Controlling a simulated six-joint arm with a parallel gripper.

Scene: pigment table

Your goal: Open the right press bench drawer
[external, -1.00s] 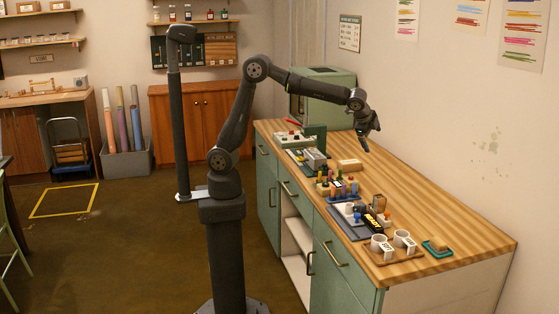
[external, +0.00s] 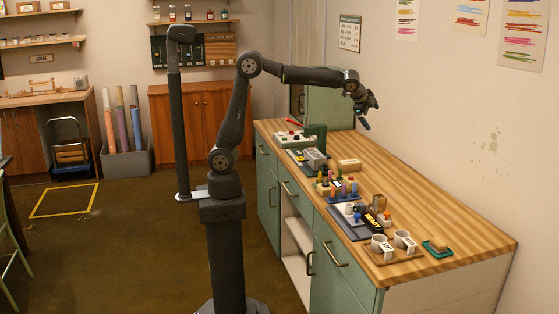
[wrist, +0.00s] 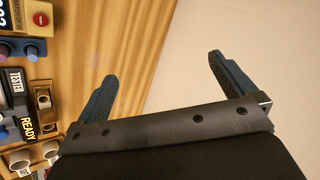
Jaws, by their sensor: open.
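The press bench (external: 465,237) has a striped wooden top and a green front with brass handles. Its right drawer (external: 330,256) is at the near end of the front, with a brass bar handle (external: 334,252); it looks shut. My gripper (external: 370,113) is high above the bench top toward the wall, well away from that handle. In the wrist view my gripper (wrist: 163,70) has its two fingers wide apart with nothing between them. The drawer and its handle do not show in the wrist view.
Several pigment items, a black READY block (external: 376,221) and white cups (external: 380,243) stand on the bench top. A green cabinet (external: 328,100) stands at the far end. Other handles (external: 287,188) sit along the front.

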